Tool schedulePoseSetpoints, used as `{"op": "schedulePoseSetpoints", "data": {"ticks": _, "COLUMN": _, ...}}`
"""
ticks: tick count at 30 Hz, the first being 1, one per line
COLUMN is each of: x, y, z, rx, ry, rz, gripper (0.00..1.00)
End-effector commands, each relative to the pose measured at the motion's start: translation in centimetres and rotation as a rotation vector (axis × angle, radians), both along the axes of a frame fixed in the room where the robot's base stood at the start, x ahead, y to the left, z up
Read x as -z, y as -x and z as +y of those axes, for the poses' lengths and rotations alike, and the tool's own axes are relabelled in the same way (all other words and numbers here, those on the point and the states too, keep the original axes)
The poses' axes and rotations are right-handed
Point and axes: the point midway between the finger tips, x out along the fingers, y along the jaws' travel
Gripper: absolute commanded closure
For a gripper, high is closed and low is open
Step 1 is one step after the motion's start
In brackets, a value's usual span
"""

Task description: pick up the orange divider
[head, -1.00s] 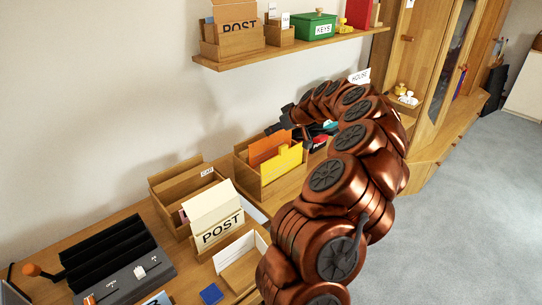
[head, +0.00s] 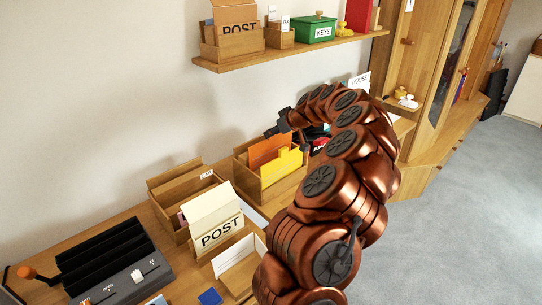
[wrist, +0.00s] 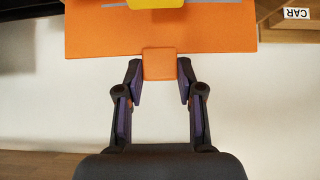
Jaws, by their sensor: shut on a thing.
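The orange divider (head: 267,151) stands in a wooden box (head: 267,194) on the desk, behind a yellow divider (head: 284,168). In the wrist view, the orange divider (wrist: 110,36) spans the top, and its small tab (wrist: 158,63) sits between the two fingertips. My gripper (wrist: 160,80) is shut on this tab. The yellow divider shows at the top edge of the wrist view (wrist: 155,3). In the head view, my gripper (head: 285,126) is just above the orange divider, and its fingertips are hard to make out.
A wooden box labelled CAR (head: 180,195) and a cream POST card (head: 214,216) stand to the left. A black slotted rack (head: 112,255) is at the front left. A shelf (head: 290,47) with a green KEYS box (head: 316,29) hangs above. A cabinet (head: 430,75) stands at right.

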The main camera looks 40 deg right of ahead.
Motion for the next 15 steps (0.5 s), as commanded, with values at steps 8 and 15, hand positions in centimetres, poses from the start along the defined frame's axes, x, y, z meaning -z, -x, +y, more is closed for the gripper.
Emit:
{"op": "schedulePoseSetpoints", "data": {"ticks": 8, "x": 0.02, "y": 0.01, "z": -0.01, "rx": 0.000, "ry": 0.000, "rz": 0.000, "gripper": 1.00}}
{"op": "schedulePoseSetpoints", "data": {"ticks": 15, "x": -0.01, "y": 0.00, "z": -0.02, "rx": 0.000, "ry": 0.000, "rz": 0.000, "gripper": 1.00}}
